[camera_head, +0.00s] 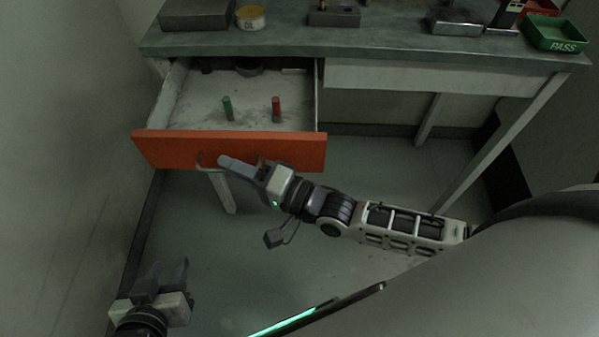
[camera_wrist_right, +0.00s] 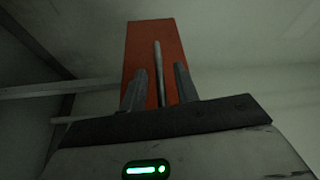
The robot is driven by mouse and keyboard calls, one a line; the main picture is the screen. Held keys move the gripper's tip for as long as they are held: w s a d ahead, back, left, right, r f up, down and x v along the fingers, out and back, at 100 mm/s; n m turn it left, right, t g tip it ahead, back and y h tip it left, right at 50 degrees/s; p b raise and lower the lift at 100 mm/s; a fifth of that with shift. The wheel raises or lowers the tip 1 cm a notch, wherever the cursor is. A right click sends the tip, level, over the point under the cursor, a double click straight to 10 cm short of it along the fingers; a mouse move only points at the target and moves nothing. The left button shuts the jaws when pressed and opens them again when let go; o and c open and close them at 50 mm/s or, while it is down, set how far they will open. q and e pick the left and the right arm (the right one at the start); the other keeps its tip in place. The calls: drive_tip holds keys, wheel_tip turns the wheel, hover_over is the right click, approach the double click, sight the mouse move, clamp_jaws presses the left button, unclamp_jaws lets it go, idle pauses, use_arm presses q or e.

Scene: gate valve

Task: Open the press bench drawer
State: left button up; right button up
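The press bench drawer (camera_head: 230,151) has an orange front and is pulled well out from under the bench. A green cylinder (camera_head: 228,108) and a red cylinder (camera_head: 276,109) stand inside it. My right gripper (camera_head: 232,163) is at the drawer's handle (camera_head: 200,160), in front of the orange front. In the right wrist view the handle bar (camera_wrist_right: 158,72) lies between the two fingers (camera_wrist_right: 158,92), with a visible gap on each side, so the gripper looks open around it. My left gripper (camera_head: 165,275) is open and empty, low at the left, away from the drawer.
The bench top (camera_head: 380,45) carries a grey block (camera_head: 196,14), a yellow tin (camera_head: 250,17) and a green PASS tray (camera_head: 556,33). A bench leg (camera_head: 222,192) stands below the drawer. A wall is close on the left. The floor before the bench is clear.

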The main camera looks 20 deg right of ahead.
drive_tip(key=b+v, duration=0.1)
drive_tip(key=v, duration=1.4)
drive_tip(key=w+a+f+n+h, duration=0.2)
drive_tip(key=a+f+n+h, duration=0.15)
drive_tip(key=n, duration=0.25)
drive_tip(key=d+f+n+g+h, duration=0.1)
drive_tip(key=d+f+h, duration=0.1)
drive_tip(key=h, duration=0.1)
drive_tip(key=s+d+f+n+g+h, duration=0.1)
drive_tip(key=d+f+n+g+h, duration=0.1)
drive_tip(key=h, duration=0.1)
drive_tip(key=shift+n, duration=0.3)
